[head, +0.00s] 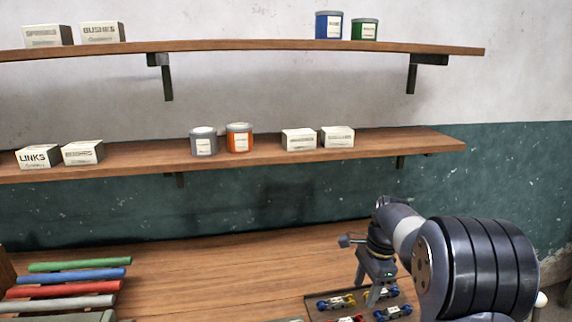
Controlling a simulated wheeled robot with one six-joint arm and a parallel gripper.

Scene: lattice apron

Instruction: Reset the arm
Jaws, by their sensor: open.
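My gripper (369,293) is at the lower right in the head view, at the end of my arm. It points down over a dark tray (313,304) and its jaws are open. The tray holds several small parts with blue, yellow and red pieces. I see nothing held between the jaws. Whether the fingertips touch any part I cannot tell. My arm hides part of the right side of the bench.
Coloured rods (80,265) lie at the left of the wooden bench (210,265). The bench middle is clear. A lower shelf (270,153) holds boxes and grey and orange cans. An upper shelf (230,45) holds boxes and blue and green cans.

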